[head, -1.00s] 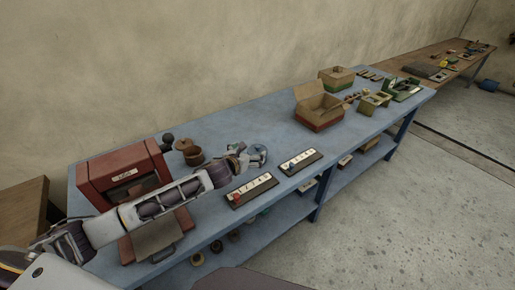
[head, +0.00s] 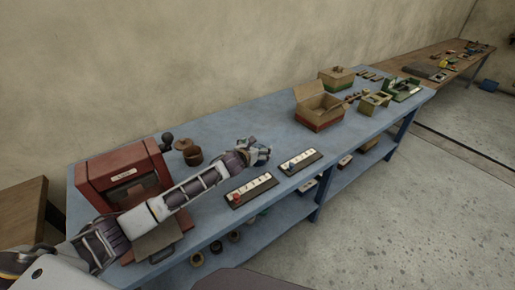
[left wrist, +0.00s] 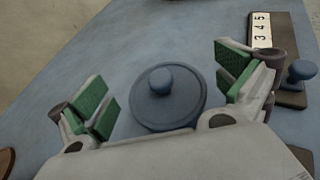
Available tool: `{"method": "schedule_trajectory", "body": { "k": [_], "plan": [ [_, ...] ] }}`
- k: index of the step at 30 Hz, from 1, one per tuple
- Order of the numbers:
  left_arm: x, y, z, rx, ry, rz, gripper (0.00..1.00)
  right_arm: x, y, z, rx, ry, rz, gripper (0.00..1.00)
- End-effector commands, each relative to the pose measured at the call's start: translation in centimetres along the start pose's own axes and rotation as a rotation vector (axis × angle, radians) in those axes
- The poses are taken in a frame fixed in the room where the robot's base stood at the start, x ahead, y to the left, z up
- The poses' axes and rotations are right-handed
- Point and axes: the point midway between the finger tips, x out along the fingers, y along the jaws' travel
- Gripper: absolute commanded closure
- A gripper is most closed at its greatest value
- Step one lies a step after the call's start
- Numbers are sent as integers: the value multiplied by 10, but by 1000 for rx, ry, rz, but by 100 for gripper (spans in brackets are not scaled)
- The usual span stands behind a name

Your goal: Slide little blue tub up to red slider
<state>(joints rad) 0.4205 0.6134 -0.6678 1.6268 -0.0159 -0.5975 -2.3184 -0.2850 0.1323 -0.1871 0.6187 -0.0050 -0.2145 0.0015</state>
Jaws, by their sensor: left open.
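The little blue tub (left wrist: 170,97) is round with a lid and a knob. In the left wrist view it sits between the fingers of my left gripper (left wrist: 165,95), which is open, with green pads apart from it. In the head view my left gripper (head: 257,148) is over the tub and largely hides it. The red slider (head: 236,198) is a red knob at the left end of a numbered board (head: 252,189), in front of the gripper near the table's front edge. My right gripper is not in view.
A second numbered board (head: 300,162) with a blue knob (left wrist: 302,70) lies right of the tub. A brown pot (head: 193,157) and a red box-like machine (head: 122,178) stand left. An open carton (head: 318,111) stands farther right. The blue table (head: 232,118) is bare behind the gripper.

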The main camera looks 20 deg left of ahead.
Motion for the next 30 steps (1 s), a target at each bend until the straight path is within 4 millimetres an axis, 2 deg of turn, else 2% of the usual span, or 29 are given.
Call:
{"method": "schedule_trajectory", "body": {
  "k": [9, 16, 25, 30],
  "plan": [
    [8, 0, 0, 1, 0, -1, 0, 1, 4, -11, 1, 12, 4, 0],
    [8, 0, 0, 1, 0, -1, 1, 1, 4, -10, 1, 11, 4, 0],
    [8, 0, 0, 1, 0, 0, 40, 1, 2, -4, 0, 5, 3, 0],
    [7, 0, 0, 1, 0, 0, 42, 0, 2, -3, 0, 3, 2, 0]
  ]
}}
